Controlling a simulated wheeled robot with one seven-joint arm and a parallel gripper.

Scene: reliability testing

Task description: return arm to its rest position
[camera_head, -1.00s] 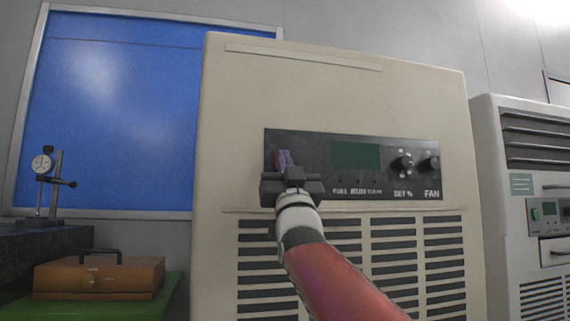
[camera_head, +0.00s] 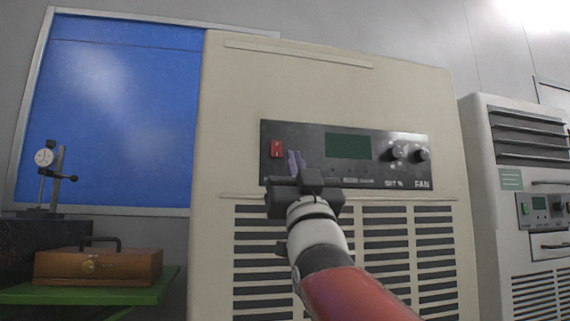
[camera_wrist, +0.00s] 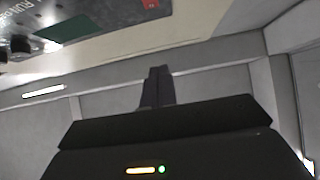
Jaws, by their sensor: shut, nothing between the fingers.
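My gripper (camera_head: 296,163) is in front of the control panel (camera_head: 378,146) of a large beige machine (camera_head: 310,90) in the head view. Its two fingers are together with nothing between them. A red switch (camera_head: 277,149) shows just left of the fingertips, apart from them in the picture. In the wrist view the closed fingers (camera_wrist: 158,86) point toward a plain grey wall, and the panel (camera_wrist: 60,28) shows upside down at the top left. The fingers hide a small part of the panel's lower left in the head view.
A second machine (camera_head: 515,165) stands at the right. At the left, a brown box with a handle (camera_head: 98,267) sits on a green surface (camera_head: 150,292), with a dial gauge stand (camera_head: 55,180) behind it. A blue board (camera_head: 110,120) hangs on the wall.

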